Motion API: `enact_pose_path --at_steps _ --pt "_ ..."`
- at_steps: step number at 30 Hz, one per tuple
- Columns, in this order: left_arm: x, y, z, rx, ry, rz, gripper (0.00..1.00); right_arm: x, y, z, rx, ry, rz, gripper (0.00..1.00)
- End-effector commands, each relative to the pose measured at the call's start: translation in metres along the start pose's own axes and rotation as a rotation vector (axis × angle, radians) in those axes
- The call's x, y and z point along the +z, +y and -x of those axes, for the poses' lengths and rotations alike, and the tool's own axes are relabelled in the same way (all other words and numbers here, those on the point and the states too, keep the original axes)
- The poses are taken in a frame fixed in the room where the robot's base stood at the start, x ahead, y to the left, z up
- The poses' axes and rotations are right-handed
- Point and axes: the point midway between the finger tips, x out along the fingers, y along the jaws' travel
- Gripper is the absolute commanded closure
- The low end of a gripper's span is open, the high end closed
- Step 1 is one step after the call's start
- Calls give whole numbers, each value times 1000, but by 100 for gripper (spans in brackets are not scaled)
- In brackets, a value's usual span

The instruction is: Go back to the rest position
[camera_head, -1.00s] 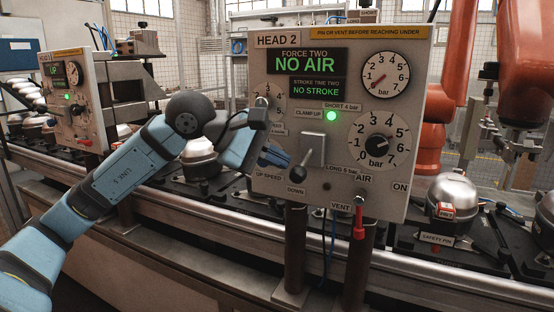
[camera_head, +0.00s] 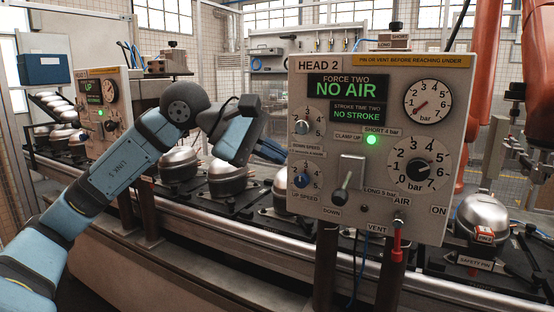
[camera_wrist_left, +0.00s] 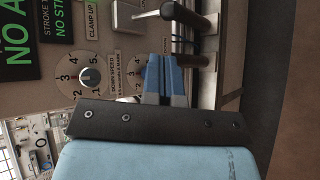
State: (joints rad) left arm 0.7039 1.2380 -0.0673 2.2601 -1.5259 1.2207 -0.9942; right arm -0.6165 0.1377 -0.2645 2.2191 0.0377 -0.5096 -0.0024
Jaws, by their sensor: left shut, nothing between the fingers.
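My left arm comes in from the left in the head view. Its left gripper (camera_head: 270,151) has blue fingers shut with nothing between them, just left of the HEAD 2 panel (camera_head: 330,215) and apart from its knobs. The fingers also show in the left wrist view (camera_wrist_left: 159,78), beside the DOWN SPEED dial (camera_wrist_left: 90,77). My right gripper is not in view.
A conveyor (camera_head: 160,220) carries silver compressor domes (camera_head: 228,175) on black pallets behind the panel. A second panel (camera_head: 104,115) stands at the left. A red VENT handle (camera_head: 397,240) hangs under the HEAD 2 panel. Orange robot arms (camera_head: 490,90) stand at the right.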

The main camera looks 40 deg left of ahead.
Motion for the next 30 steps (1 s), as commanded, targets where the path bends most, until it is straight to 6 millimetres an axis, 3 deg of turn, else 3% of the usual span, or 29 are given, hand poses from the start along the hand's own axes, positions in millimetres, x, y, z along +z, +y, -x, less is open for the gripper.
enact_pose_path --at_steps 17,20,23,25,30 --pt "0 0 0 -1 -1 1 100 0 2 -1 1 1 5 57" --pt "3 -6 -10 -12 -51 41 100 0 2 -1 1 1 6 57" --pt "16 -24 -39 -42 -212 184 100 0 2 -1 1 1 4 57" --pt "30 -43 -65 -74 -384 367 100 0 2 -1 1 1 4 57" --pt "55 -85 -118 -163 -828 1020 100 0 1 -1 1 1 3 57"
